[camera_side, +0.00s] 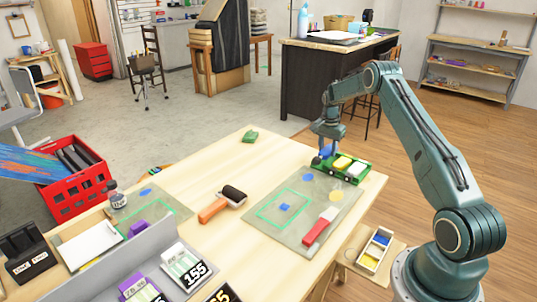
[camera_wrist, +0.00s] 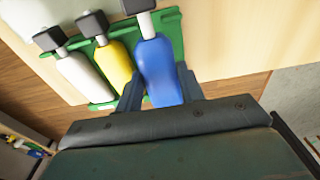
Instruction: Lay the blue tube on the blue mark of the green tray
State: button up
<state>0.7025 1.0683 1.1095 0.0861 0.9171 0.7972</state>
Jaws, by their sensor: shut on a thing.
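The blue tube (camera_wrist: 157,70) has a black cap and lies in the green holder (camera_wrist: 178,40) beside a yellow tube (camera_wrist: 117,65) and a white tube (camera_wrist: 84,75). My gripper (camera_wrist: 158,92) is shut on the blue tube, one finger on each side of it. In the side view my gripper (camera_side: 321,158) is at the left end of the green holder (camera_side: 345,177), and the blue tube (camera_side: 326,151) is partly hidden by it. A blue mark (camera_side: 285,208) lies inside a green rectangular outline (camera_side: 262,216) on a grey mat.
The grey mat (camera_side: 342,211) also bears a red-handled scraper (camera_side: 319,226), a yellow spot (camera_side: 336,196) and a blue spot. A roller (camera_side: 221,204) lies to its left. A green block (camera_side: 250,136) is near the table's far edge. Bare table lies between.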

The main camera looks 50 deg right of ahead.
jog(key=shift+f, duration=1.25)
jog(key=o, duration=1)
jog(key=shift+r, duration=0.1)
jog(key=shift+r, duration=3.35)
jog(key=shift+r, duration=0.1)
